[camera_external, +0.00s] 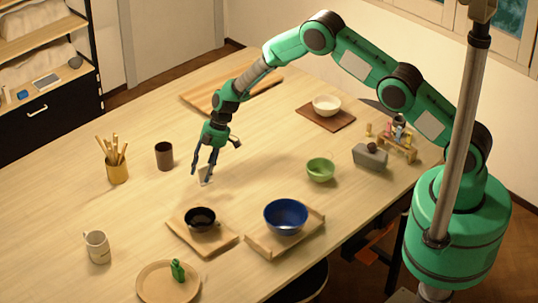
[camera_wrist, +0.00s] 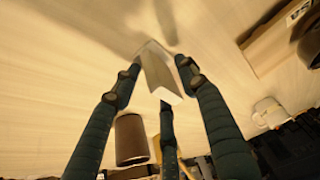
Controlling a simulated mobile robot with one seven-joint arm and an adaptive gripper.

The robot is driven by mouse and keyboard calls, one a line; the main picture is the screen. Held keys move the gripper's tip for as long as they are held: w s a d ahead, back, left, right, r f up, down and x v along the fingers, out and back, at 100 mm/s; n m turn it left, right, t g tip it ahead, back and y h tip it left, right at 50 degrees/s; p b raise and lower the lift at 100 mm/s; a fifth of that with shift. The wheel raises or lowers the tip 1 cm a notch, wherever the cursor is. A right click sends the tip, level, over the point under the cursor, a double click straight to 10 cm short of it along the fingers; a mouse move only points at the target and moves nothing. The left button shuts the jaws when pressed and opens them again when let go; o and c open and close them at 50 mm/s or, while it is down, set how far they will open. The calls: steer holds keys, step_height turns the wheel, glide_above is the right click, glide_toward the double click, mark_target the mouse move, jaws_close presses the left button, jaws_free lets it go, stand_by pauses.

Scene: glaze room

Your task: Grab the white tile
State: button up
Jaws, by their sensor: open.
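The white tile (camera_external: 207,175) is a small pale piece on the wooden table, directly below my gripper (camera_external: 211,164). In the wrist view the tile (camera_wrist: 160,76) looks like a bent or folded white piece with two faces, lying between my three dark fingers. My gripper (camera_wrist: 161,76) is open, with its fingers spread around the tile. One fingertip is left of it, one right, and one at its lower edge. I cannot tell whether any finger touches it. In the external view the fingers partly hide the tile.
A dark brown cup (camera_external: 164,155) and a yellow brush pot (camera_external: 117,170) stand to the left. A black bowl (camera_external: 200,219) on a board and a blue bowl (camera_external: 286,216) on a tray are in front. A green bowl (camera_external: 320,169) stands right. The table around the tile is clear.

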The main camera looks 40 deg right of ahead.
mark_target(203, 166)
steer(key=shift+c, duration=0.5)
jaws_close()
steer(key=shift+r, duration=0.15)
steer(key=shift+r+b, duration=0.6)
steer(key=shift+r, duration=0.85)
steer(key=shift+s+d+r, duration=0.1)
steer(key=shift+s+r, duration=0.05)
steer(key=shift+s, duration=0.1)
steer(key=s+d+b, duration=0.2)
steer(key=s, duration=0.5)
steer(key=s+d+r+b, duration=0.1)
steer(key=s+d, duration=0.2)
steer(key=s, duration=0.4)
steer(key=shift+s+d+r+b, duration=0.15)
steer(key=shift+d+r+b, duration=0.1)
steer(key=shift+d+b, duration=0.15)
